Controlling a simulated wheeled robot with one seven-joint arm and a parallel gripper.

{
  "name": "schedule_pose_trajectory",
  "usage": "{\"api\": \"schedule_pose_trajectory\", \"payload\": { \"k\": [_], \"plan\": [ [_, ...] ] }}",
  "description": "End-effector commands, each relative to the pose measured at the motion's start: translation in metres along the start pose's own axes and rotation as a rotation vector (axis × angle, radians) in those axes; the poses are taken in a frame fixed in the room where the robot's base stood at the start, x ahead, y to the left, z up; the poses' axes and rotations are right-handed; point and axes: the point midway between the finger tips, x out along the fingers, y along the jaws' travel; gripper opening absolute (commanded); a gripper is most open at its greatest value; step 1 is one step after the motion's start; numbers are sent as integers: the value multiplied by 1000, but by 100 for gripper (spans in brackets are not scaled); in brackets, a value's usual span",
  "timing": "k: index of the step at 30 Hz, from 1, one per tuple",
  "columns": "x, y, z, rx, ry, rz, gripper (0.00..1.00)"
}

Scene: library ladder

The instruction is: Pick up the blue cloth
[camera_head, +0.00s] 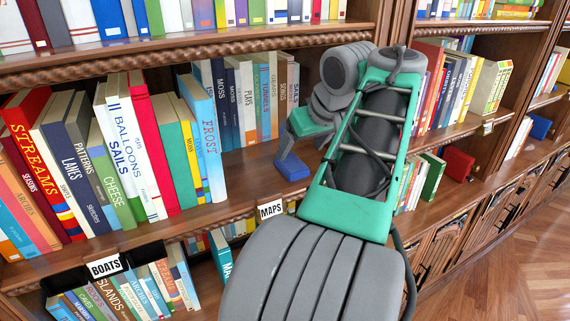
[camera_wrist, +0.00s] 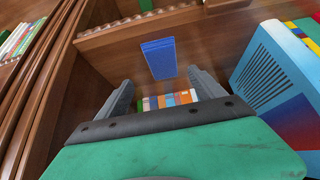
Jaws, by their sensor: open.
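The blue cloth (camera_head: 292,168) is a small, flat blue rectangle on the wooden shelf, near the shelf's front edge in the head view. In the wrist view the cloth (camera_wrist: 159,59) lies flat beyond the fingertips and roughly centred between them. My gripper (camera_head: 287,148) is just above and beside the cloth in the head view, with part of it hidden by my arm. In the wrist view my gripper (camera_wrist: 163,76) is open, with two grey fingers apart and nothing between them. I cannot tell whether a finger touches the cloth.
Upright books, including a light-blue one (camera_head: 207,138), stand left of the gripper. More books (camera_head: 262,95) stand behind it. The shelf edge carries a "MAPS" label (camera_head: 270,210). A wooden divider (camera_head: 393,30) rises on the right. Bare shelf surrounds the cloth.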

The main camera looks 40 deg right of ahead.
Motion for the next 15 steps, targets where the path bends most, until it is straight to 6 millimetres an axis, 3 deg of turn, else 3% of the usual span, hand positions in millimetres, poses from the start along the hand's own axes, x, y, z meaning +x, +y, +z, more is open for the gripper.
{"api": "schedule_pose_trajectory", "payload": {
  "k": [9, 15],
  "plan": [
    [51, -7, 3, -4, 1, -4, 78],
    [59, -6, 3, -3, 1, 0, 78]
  ]
}}
